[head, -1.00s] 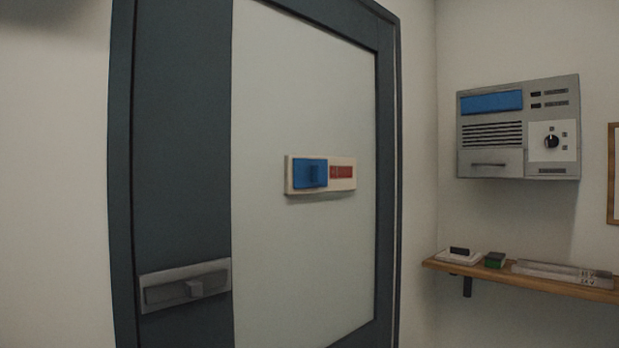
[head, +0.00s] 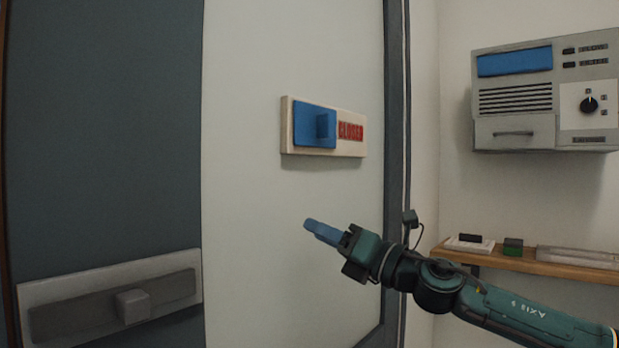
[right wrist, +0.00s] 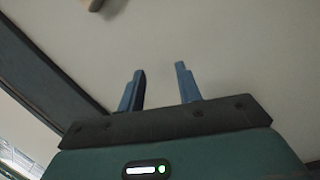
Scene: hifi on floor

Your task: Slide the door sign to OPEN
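The door sign (head: 288,135) is a pale board on the light door panel. Its blue slider (head: 309,127) with a raised knob covers the left part, and red CLOSED lettering (head: 350,131) shows on the right. My right gripper (head: 309,226) is below the sign in the head view, apart from it, with blue fingers pointing left. In the right wrist view the two fingers (right wrist: 160,84) stand apart with nothing between them. A small part of a pale object at the top edge of that view is cut off. My left gripper is not in view.
A grey latch plate (head: 60,290) with a knob is low on the dark door strip. A grey wall unit (head: 515,133) hangs at the right, above a wooden shelf (head: 520,262) with small items. The door panel around the sign is clear.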

